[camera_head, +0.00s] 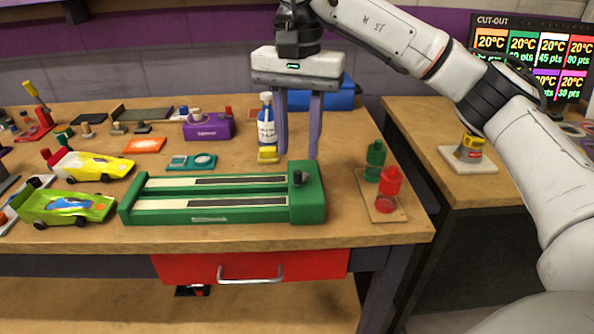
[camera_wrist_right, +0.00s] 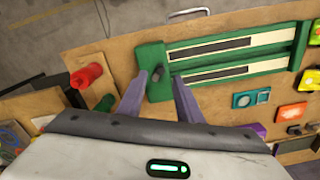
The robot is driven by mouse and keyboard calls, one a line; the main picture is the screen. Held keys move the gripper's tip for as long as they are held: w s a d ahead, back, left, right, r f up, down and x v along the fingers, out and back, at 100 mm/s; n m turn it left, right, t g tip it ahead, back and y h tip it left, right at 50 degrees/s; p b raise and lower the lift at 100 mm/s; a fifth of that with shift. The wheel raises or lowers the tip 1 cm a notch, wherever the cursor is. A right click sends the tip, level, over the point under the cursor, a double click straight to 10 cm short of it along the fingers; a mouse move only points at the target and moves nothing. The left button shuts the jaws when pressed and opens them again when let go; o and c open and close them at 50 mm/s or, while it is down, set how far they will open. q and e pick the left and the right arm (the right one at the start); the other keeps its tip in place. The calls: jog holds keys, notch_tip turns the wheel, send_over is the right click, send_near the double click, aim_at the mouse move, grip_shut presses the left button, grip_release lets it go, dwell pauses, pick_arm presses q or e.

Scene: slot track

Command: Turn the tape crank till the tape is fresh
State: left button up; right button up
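The green tape device (camera_head: 210,218) lies on the workbench, with two pale tape strips that have dark stretches along them. Its dark crank knob (camera_head: 299,178) stands on the block at its right end; the knob also shows in the wrist view (camera_wrist_right: 158,75). My right gripper (camera_head: 298,152) is open and points down, its purple fingers apart and nothing between them. In the head view the fingertips are above and behind the knob. In the wrist view the knob appears between the two fingertips; contact cannot be told. My left gripper is not in view.
A red bottle (camera_head: 388,190) and a green bottle (camera_head: 375,160) stand on a small board right of the device. A white-blue bottle (camera_head: 266,125) and yellow block (camera_head: 268,155) are close behind the gripper. Yellow (camera_head: 92,166) and green (camera_head: 65,207) cars are on the left.

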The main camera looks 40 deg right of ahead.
aim_at(298, 172)
notch_tip(298, 172, down, 6)
jog(key=shift+r, duration=0.25)
grip_shut()
